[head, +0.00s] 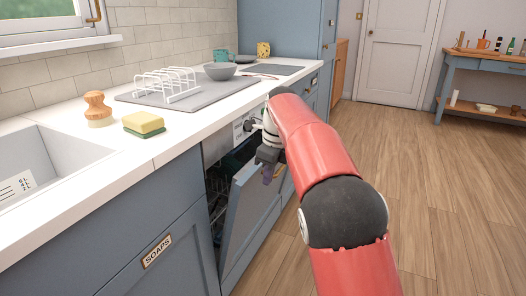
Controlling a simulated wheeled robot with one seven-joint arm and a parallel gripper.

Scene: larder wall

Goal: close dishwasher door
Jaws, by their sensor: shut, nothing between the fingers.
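The dishwasher door (250,213) is a blue-grey panel under the counter. It is tilted partly open, its top edge leaning out from the cabinet front. Dark racks show in the gap to its left. My gripper (268,173) is shut and empty at the upper part of the door, fingers pointing down. It looks close to the door's top edge; I cannot tell whether it touches. My red arm hides the right part of the door and the cabinets behind it.
The white counter (110,172) runs above, with a sponge (143,124), a brush (98,108), a dish rack (166,84) and a grey bowl (220,71). A sink (50,160) is at left. Wooden floor (440,160) at right is clear; a side table (485,68) stands far back.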

